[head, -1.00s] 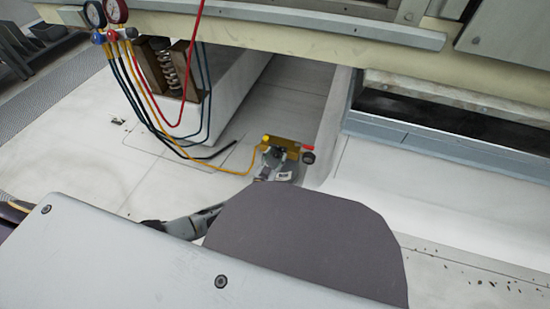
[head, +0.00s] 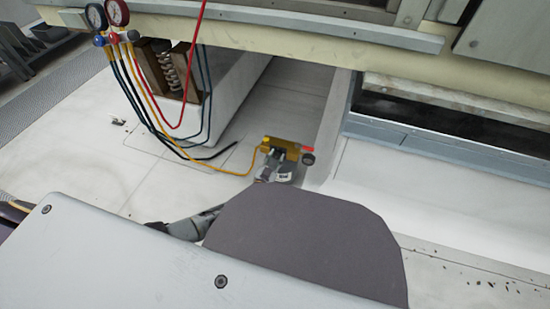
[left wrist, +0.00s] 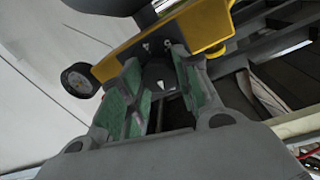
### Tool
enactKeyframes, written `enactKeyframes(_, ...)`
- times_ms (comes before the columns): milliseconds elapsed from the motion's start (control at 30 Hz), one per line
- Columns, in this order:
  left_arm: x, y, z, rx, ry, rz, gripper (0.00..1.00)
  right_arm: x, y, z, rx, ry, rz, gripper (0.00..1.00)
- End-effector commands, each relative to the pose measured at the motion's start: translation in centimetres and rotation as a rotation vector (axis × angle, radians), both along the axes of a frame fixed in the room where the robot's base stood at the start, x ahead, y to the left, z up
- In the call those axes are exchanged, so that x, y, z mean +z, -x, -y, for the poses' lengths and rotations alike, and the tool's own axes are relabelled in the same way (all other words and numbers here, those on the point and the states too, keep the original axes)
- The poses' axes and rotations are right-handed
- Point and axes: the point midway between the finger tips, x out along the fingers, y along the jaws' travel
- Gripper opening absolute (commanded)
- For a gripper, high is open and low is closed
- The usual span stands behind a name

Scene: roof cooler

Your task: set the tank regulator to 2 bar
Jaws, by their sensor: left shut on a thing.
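The tank regulator shows as a yellow body (head: 277,142) low on the pale floor in the head view, with a small dark gauge (head: 308,159) at its right. In the left wrist view its yellow body (left wrist: 205,27) is at the top and the gauge (left wrist: 80,80) at the left, its dial too small to read. My left gripper (left wrist: 158,62) has its green-padded fingers on both sides of a dark knob (left wrist: 160,78) with a white pointer mark, and is shut on it. The knob's setting cannot be read. My right gripper is not in view.
Two manifold gauges (head: 107,14) with red, blue, black and yellow hoses hang at the upper left. The yellow hose (head: 222,171) runs to the regulator. A cream beam (head: 300,31) crosses above. A white block (head: 230,85) stands behind; open floor (head: 70,170) lies left.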

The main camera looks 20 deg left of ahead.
Motion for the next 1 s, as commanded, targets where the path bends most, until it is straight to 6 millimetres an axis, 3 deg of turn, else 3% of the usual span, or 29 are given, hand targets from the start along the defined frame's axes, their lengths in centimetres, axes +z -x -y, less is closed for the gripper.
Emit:
enactKeyframes(467, 0.2, 0.1, 0.2, -0.001, -0.28, 0.006, 0.08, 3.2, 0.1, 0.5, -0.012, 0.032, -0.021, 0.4)
enactKeyframes(1000, 0.1, 0.1, 0.4, -0.002, -0.724, 0.021, 0.08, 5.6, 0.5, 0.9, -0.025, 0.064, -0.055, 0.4)
